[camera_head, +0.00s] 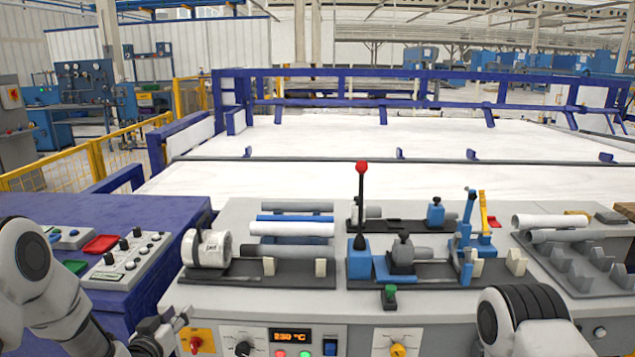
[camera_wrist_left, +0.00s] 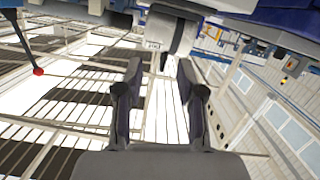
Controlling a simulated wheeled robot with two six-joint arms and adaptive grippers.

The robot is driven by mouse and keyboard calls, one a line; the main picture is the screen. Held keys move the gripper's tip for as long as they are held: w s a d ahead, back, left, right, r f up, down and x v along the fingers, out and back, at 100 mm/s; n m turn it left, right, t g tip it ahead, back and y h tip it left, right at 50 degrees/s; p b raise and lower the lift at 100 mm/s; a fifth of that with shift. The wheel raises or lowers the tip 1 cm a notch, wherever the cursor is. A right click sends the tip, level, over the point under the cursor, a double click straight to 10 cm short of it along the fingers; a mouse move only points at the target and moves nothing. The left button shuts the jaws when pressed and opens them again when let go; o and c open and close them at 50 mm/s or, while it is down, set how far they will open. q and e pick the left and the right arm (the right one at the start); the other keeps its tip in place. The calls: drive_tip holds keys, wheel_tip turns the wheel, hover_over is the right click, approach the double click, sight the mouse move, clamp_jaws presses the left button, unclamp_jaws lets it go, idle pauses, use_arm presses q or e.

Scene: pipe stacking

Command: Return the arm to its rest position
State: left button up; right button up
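My left arm comes in at the lower left of the head view. Its gripper (camera_head: 168,326) is low in front of the bench's left front edge. In the left wrist view its two fingers (camera_wrist_left: 160,78) stand apart with nothing between them, so it is open and empty. A white round machine head (camera_head: 206,248) is behind and above it on the bench; a white cylinder (camera_wrist_left: 172,32) shows beyond the fingers in the wrist view. A link of my right arm (camera_head: 522,318) is at the lower right; its gripper is out of view.
White (camera_head: 291,229), blue (camera_head: 284,218) and grey pipes lie at the bench's middle left. A red-knobbed lever (camera_head: 361,200) stands at the centre. More pipes (camera_head: 549,220) lie above a grey rack (camera_head: 588,275) on the right. A blue-sided control panel (camera_head: 127,262) stands at left.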

use_arm(q)
drive_tip(key=s+d+f+g, duration=0.3)
drive_tip(key=s+f, duration=0.5)
drive_tip(key=f, duration=0.1)
drive_tip(key=s+d+f+g, duration=0.3)
drive_tip(key=s+f+g, duration=0.1)
drive_tip(key=s+f, duration=0.45)
drive_tip(key=s+f+g, duration=0.3)
drive_tip(key=s+g, duration=0.1)
drive_tip(key=s, duration=0.9)
drive_tip(key=s+f+g+y, duration=0.1)
drive_tip(key=s+g, duration=0.4)
drive_tip(key=s, duration=0.8)
drive_tip(key=shift+s+d+f+m+p, duration=0.3)
drive_tip(key=shift+f+m, duration=0.1)
drive_tip(key=shift+f, duration=0.5)
